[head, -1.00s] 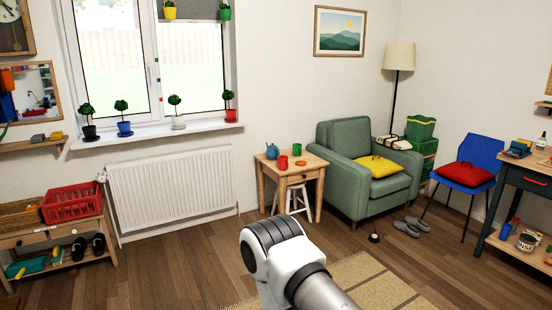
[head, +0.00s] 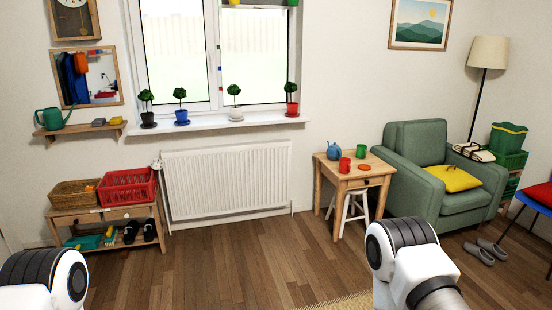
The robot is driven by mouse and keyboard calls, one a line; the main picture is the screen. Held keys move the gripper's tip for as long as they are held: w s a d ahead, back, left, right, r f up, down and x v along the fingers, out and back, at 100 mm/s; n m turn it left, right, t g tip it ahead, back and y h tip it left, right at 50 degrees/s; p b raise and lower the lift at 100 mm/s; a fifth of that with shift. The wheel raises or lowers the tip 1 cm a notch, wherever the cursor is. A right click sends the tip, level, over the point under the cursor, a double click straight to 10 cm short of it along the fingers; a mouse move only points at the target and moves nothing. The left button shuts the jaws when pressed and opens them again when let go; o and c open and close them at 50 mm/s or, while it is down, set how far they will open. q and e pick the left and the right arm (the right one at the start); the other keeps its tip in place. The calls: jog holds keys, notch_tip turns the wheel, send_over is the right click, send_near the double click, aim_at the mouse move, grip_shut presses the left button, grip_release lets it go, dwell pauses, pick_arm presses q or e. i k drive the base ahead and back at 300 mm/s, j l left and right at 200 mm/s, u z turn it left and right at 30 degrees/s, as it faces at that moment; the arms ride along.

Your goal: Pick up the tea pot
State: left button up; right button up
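A blue tea pot (head: 334,151) stands upright on a small wooden side table (head: 326,164) across the room, left of the green armchair. A red cup (head: 345,165), a green cup (head: 361,151) and a flat orange-red item (head: 364,168) share the tabletop with it. Parts of my two arms show at the bottom left and bottom right of the head view, well short of the table. Neither of my grippers is in view.
A white stool (head: 352,207) stands under the side table. The green armchair (head: 430,165) is close on its right, and a radiator (head: 228,180) is on the wall to its left. A low shelf with baskets (head: 110,218) stands further left. The wooden floor (head: 240,262) ahead is clear.

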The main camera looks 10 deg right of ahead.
aim_at(334, 153)
jog(key=i+l+z, duration=0.3)
jog(key=i, duration=1)
jog(key=i+l+z, duration=0.1)
jog(key=i+z, duration=0.2)
jog(key=i, duration=1.05)
jog(key=i+l+z, duration=0.1)
jog(key=i+z, duration=0.2)
jog(key=i, duration=2.4)
